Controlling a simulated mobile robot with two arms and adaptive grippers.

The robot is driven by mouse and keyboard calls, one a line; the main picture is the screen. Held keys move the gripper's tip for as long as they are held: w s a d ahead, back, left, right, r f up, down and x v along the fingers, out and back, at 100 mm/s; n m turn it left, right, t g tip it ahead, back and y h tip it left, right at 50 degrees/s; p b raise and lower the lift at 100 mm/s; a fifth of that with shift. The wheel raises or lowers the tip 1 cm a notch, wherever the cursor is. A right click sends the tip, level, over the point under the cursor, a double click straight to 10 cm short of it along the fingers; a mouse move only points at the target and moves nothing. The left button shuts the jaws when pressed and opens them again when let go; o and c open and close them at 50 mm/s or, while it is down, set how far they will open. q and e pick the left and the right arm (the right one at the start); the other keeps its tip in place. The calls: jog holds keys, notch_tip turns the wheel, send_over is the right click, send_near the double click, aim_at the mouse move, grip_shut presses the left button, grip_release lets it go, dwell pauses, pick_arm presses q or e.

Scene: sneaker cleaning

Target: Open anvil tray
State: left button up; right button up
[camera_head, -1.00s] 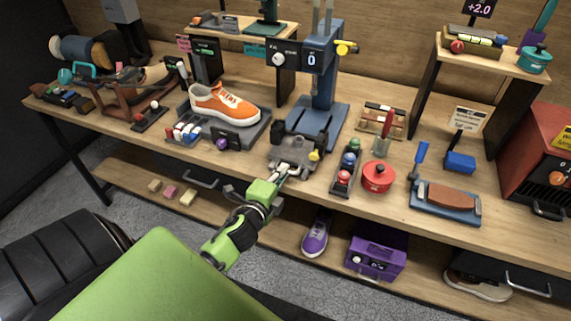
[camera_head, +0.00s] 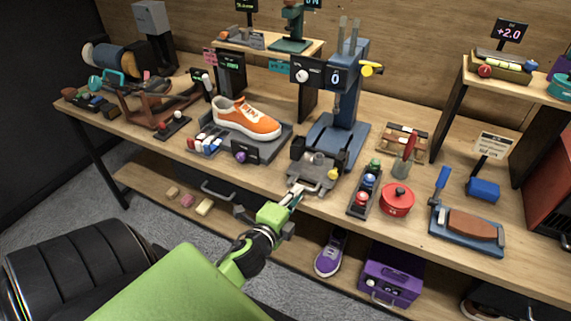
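The anvil tray (camera_head: 322,174) is a grey metal tray at the foot of the blue press (camera_head: 342,130), near the table's front edge. The fingertips look close together and touch or nearly touch the tray front. They are too small to tell whether they hold anything. My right gripper is not in view.
A rack of coloured knobs (camera_head: 364,192) and a red pot (camera_head: 397,199) stand right of the tray. An orange sneaker (camera_head: 250,121) rests on a dark stand to the left. A purple shoe (camera_head: 331,252) and purple box (camera_head: 391,277) are on the lower shelf.

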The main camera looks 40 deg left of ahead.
pick_arm(q)
jog(key=v, duration=0.9)
jog(key=shift+w, duration=0.1)
jog(key=s+d+f+n+g+h, duration=0.1)
jog(key=s+d+f+n+g, duration=0.15)
jog(key=f, duration=0.85)
jog(key=s+d+f+n+g+h, duration=0.15)
jog(key=s+f, duration=0.25)
jog(key=f, duration=0.6)
jog(key=s+d+f+n+g, duration=0.2)
jog(key=s+f+g, duration=0.1)
jog(key=f, duration=0.8)
jog(key=s+d+f+n+g, duration=0.2)
jog(key=s+f+n+g, duration=0.1)
jog(key=s+f, duration=0.6)
jog(key=s+d+f+n+g+h, duration=0.1)
jog(key=s+d+f+n+g, duration=0.1)
jog(key=s+f, duration=0.7)
jog(key=s+n+g, duration=0.1)
jog(key=s+g, duration=0.1)
jog(key=s, duration=0.5)
jog(key=shift+n, duration=0.4)
